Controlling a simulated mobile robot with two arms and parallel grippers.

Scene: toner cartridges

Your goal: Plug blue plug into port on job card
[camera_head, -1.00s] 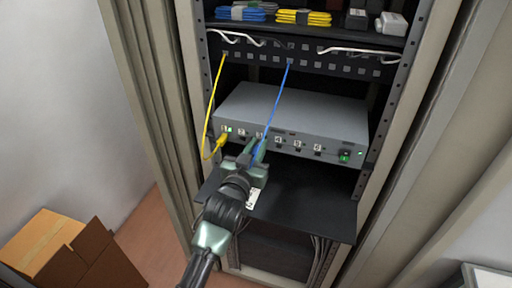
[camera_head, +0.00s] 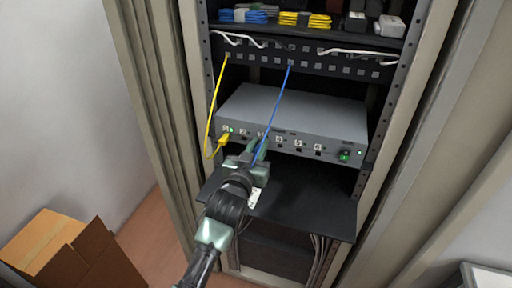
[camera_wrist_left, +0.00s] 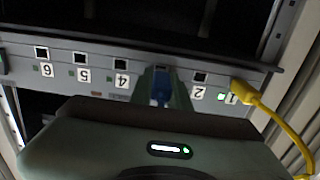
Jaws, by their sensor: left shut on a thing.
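My left gripper (camera_head: 257,151) is shut on the blue plug, at the front of the grey switch box (camera_head: 300,112) by the third port. In the left wrist view the blue plug (camera_wrist_left: 160,90) shows between the fingers (camera_wrist_left: 162,92), lined up with the gap between ports 4 (camera_wrist_left: 121,67) and 2 (camera_wrist_left: 200,77). The gripper hides port 3 and its label; I cannot tell how far the plug is in. The blue cable (camera_head: 277,108) runs up to the patch panel. A small white card (camera_head: 254,197) is partly hidden by my arm; its text is unreadable. My right gripper is out of view.
A yellow plug (camera_wrist_left: 243,89) sits in port 1, beside a green light, its cable (camera_head: 210,110) looping close left of my gripper. A black shelf (camera_head: 310,205) lies below the box. Rack posts stand on both sides. A cardboard box (camera_head: 45,240) is on the floor.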

